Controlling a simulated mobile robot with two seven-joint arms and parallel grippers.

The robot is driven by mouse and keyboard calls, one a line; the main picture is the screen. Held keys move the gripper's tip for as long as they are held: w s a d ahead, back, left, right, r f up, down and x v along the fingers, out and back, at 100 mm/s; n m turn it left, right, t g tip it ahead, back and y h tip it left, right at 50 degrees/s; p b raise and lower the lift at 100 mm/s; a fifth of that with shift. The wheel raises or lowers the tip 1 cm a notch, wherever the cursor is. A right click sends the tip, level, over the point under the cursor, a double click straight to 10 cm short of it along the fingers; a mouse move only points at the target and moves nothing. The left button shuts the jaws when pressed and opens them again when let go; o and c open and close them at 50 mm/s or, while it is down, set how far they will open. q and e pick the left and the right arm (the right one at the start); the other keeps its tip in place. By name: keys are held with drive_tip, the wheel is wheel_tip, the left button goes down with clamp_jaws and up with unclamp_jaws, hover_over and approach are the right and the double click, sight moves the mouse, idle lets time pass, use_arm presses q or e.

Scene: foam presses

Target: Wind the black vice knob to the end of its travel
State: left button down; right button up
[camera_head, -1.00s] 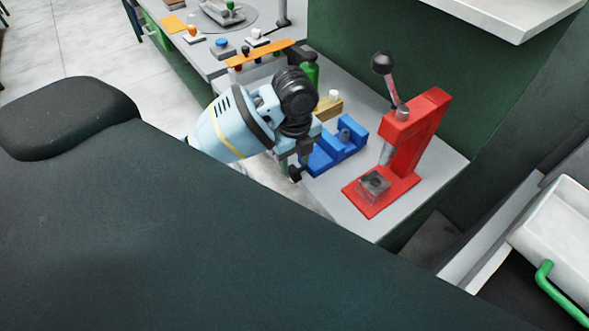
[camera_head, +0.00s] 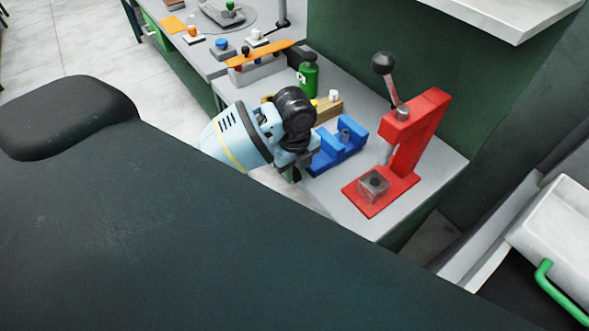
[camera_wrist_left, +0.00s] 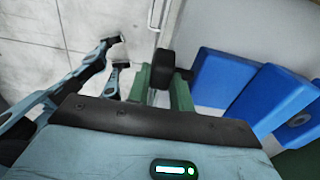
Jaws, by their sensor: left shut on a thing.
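The blue vice (camera_head: 350,151) stands on the grey bench, with a grey cylindrical piece (camera_head: 344,136) between its jaws. In the left wrist view its blue blocks (camera_wrist_left: 226,80) fill the right side. The black knob (camera_wrist_left: 162,66) shows there between the green fingers of my left gripper (camera_wrist_left: 163,86), which is shut on it. In the head view my left gripper (camera_head: 292,173) is at the near left end of the vice, low by the bench edge, and hides the knob.
A red press (camera_head: 408,150) with a black ball lever stands right of the vice. A green bottle (camera_head: 309,75) and a wooden block (camera_head: 328,108) stand behind it. An orange bar (camera_head: 258,56) lies farther back. The bench between vice and press is narrow.

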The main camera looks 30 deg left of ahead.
idle(0.3)
